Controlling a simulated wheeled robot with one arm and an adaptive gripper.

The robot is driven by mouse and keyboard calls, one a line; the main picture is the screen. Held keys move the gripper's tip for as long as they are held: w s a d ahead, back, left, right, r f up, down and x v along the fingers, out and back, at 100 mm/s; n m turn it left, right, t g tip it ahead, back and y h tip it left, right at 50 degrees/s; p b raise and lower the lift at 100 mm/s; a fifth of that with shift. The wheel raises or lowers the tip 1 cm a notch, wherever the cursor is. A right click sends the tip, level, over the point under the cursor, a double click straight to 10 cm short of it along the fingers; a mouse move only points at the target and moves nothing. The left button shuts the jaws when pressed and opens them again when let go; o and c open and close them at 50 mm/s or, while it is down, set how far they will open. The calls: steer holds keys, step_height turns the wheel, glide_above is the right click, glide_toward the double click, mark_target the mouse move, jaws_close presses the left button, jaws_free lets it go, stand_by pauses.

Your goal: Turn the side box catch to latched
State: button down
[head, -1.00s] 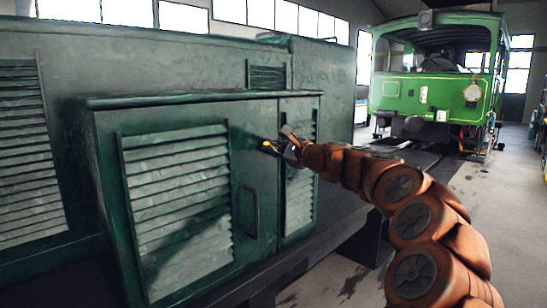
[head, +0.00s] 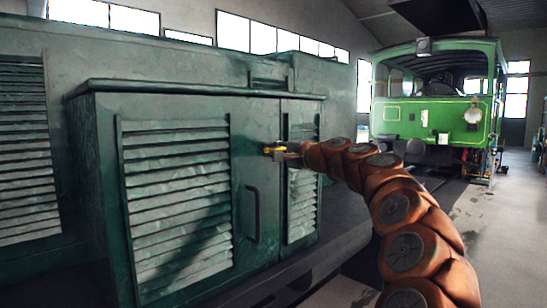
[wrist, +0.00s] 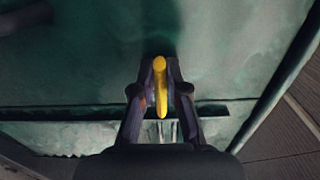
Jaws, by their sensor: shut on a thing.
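The side box catch, a small yellow lever (head: 273,149), sits on the green side box door (head: 241,135), above the dark door handle (head: 253,213) and near the seam between the two doors. In the head view the lever looks about level. My gripper (head: 279,152) is at the catch, with the orange arm reaching in from the right. In the wrist view the yellow lever (wrist: 160,84) lies between the two dark fingers of my gripper (wrist: 160,74), which are shut on it. The catch's pivot is not clear to see.
The side box (head: 165,92) juts out from the dark green body, with slatted vents (head: 176,200) on its doors. A bright green tram (head: 434,115) stands at the back right. Floor (head: 490,220) is open on the right.

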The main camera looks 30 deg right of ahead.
stand_by(0.4)
steer(key=c, duration=1.2)
jaws_free()
steer(key=v, duration=1.2)
